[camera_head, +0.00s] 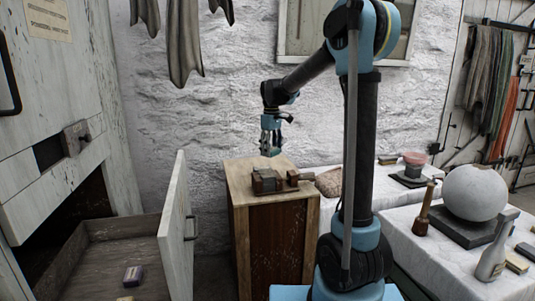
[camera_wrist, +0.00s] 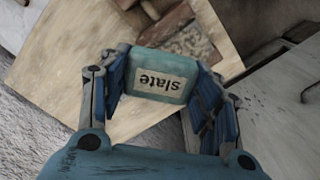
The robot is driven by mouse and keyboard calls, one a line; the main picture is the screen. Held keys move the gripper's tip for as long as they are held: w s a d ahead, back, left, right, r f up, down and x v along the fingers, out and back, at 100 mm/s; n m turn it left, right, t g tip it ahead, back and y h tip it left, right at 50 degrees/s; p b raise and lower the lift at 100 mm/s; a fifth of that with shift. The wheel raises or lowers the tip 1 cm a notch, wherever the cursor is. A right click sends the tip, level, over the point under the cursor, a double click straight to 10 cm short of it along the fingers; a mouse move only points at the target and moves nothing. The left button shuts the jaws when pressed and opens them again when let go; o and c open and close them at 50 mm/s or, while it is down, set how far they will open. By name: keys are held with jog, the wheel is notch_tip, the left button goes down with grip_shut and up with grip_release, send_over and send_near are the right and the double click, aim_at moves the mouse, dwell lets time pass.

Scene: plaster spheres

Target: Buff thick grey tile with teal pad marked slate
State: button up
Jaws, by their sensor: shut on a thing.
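My gripper (camera_head: 271,150) is raised above the wooden cabinet, its fingers pointing down. It is shut on a teal pad (camera_wrist: 163,64), which has a white label reading "slate", upside down in the wrist view. On the cabinet top (camera_head: 240,168), a grey block (camera_head: 266,174) that looks like the thick tile sits against brown wooden pieces. In the wrist view a grey-brown surface (camera_wrist: 192,43) with reddish-brown wood beside it shows past the pad, which partly hides it. The pad is apart from the tile, with a gap below it in the head view.
An open drawer (camera_head: 105,250) at left holds a small dark block (camera_head: 133,275); its pale front (camera_head: 174,225) stands near the cabinet. At right, a white-covered table (camera_head: 420,245) bears a plaster sphere (camera_head: 475,192), a wooden-handled tool (camera_head: 424,210) and a bottle (camera_head: 494,255).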

jog(key=n, duration=0.2)
send_over(270, 173)
jog(key=s, duration=0.2)
jog(key=shift+w+a+f, duration=0.1)
jog(key=shift+a+f, duration=0.1)
jog(key=shift+f, duration=1.35)
jog(key=shift+w+a+f, duration=0.1)
jog(key=shift+a+f, duration=0.1)
jog(key=shift+f, duration=1.35)
jog(key=shift+f, duration=0.45)
jog(key=shift+d, duration=0.1)
jog(key=shift+w+d, duration=0.45)
jog(key=shift+w, duration=0.4)
jog(key=shift+s+a+f, duration=0.1)
jog(key=shift+s+a, duration=0.45)
jog(key=shift+s, duration=0.4)
jog(key=shift+s+a, duration=0.5)
jog(key=shift+s, duration=0.4)
jog(key=shift+w+d, duration=0.35)
jog(key=shift+w, duration=0.3)
jog(key=shift+w+d, duration=0.3)
jog(key=shift+w, duration=0.3)
jog(key=shift+w+d, duration=0.35)
jog(key=shift+w, duration=0.3)
